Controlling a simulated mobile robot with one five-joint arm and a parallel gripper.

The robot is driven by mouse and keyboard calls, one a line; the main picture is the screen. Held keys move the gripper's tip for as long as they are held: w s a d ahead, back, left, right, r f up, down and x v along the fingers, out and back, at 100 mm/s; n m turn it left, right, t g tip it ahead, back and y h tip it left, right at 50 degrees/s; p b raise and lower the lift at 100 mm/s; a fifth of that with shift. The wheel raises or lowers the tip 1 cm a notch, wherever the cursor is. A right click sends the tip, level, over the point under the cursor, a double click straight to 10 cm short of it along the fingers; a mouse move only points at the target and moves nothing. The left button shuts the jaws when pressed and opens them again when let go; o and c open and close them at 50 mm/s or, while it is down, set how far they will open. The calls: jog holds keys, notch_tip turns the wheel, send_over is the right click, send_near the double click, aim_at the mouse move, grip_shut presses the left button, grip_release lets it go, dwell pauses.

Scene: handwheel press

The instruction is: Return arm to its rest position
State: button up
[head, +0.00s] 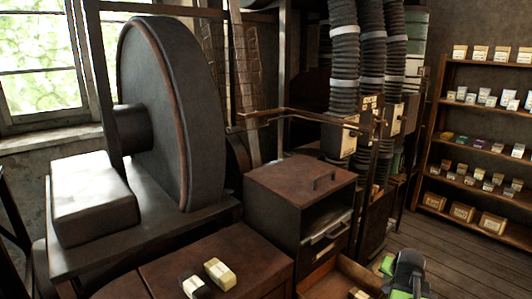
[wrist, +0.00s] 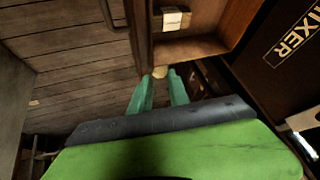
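My gripper (wrist: 160,78) shows in the wrist view with two green fingers apart and nothing clearly held between them. A small tan round piece (wrist: 160,72), perhaps a knob, shows just beyond the fingertips; I cannot tell whether they touch it. An open wooden drawer (wrist: 192,48) lies beyond the fingers, with a small white-labelled block (wrist: 173,18) inside. In the head view my dark and green arm end (head: 407,272) is at the lower right, beside the open drawer (head: 322,279). Its fingertips are not clear there.
A dark cabinet (head: 300,190) stands behind the drawer. Two small blocks (head: 219,273) lie on the brown tabletop (head: 165,272). A large wheel (head: 165,110) stands at left. Shelves (head: 437,150) line the right wall. The plank floor (head: 455,250) is clear right of my arm.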

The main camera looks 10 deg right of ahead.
jog(key=w+a+n+g+y+p, duration=0.1)
jog(key=w+a+n+y, duration=0.15)
jog(key=a, duration=0.95)
jog(key=w+a+n+g+y+p, duration=0.1)
jog(key=w+a+n+p, duration=0.15)
jog(key=a, duration=0.95)
jog(key=s+a+r+n+g, duration=0.1)
jog(key=s+a+n+g, duration=0.1)
jog(key=a, duration=0.7)
jog(key=s+a+r+n+g+p, duration=0.1)
jog(key=s+a+n+g, duration=0.1)
jog(key=a, duration=0.8)
jog(key=shift+s+n, duration=0.55)
jog(key=shift+n, duration=0.15)
